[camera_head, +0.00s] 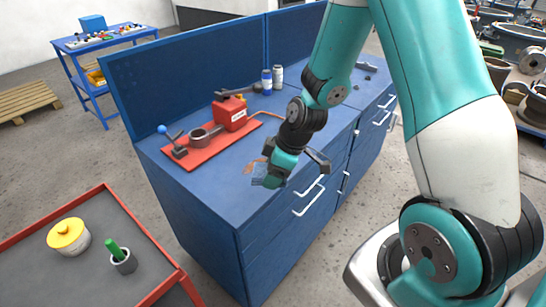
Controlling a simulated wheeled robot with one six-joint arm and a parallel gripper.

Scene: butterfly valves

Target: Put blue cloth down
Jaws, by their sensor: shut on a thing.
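My gripper (272,172) is low over the front part of the blue workbench top (215,186), pointing down. It is shut on the blue cloth (266,182), of which only a small bluish patch shows below the gripper. The rest of the cloth is hidden or blends with the blue bench top. I cannot tell whether the cloth touches the bench top.
A red plate (200,158) with a valve body and blue-knobbed lever lies left of my gripper; a red box (229,113) stands on it. Two bottles (272,78) stand behind. A red-edged cart (60,270) holds a yellow-lidded pot (69,235) and a grey cup (124,262).

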